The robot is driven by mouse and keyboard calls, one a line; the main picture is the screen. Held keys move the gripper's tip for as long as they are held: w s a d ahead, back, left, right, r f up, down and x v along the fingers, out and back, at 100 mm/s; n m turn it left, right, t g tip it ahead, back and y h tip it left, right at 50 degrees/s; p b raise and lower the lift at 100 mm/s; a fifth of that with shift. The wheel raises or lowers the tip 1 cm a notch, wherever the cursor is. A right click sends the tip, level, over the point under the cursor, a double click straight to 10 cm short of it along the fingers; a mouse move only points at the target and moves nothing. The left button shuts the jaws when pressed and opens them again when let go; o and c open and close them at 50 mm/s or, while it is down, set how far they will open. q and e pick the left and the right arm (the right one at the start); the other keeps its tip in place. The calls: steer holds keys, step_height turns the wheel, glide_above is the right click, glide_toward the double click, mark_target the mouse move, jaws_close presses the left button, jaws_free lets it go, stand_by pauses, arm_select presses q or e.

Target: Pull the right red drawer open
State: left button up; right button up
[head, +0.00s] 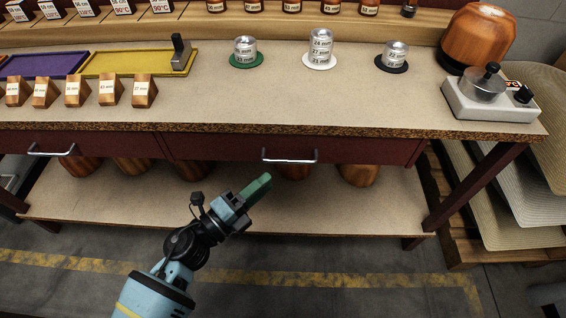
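The right red drawer (230,149) is a dark red front under the worktop edge. It looks closed, flush with the frame. Its silver bar handle (290,160) sits near the middle of the front. My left gripper (262,183), with green fingers, appears just below and left of the handle in the head view, apart from it in the picture. The fingers are seen from the side, so I cannot tell whether they are open or shut. Nothing visible is held. My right gripper is not in view.
The left drawer (110,144) has its own handle (50,151). Wooden hat blocks (358,172) stand on the lower shelf (330,205). The worktop (240,100) carries weights, trays and a small press (490,95). The floor in front is clear.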

arm_select(q)
steer(key=x, duration=0.7)
steer(key=shift+w+d, duration=0.2)
steer(key=shift+w, duration=0.05)
steer(key=shift+r, duration=0.1)
jaws_close()
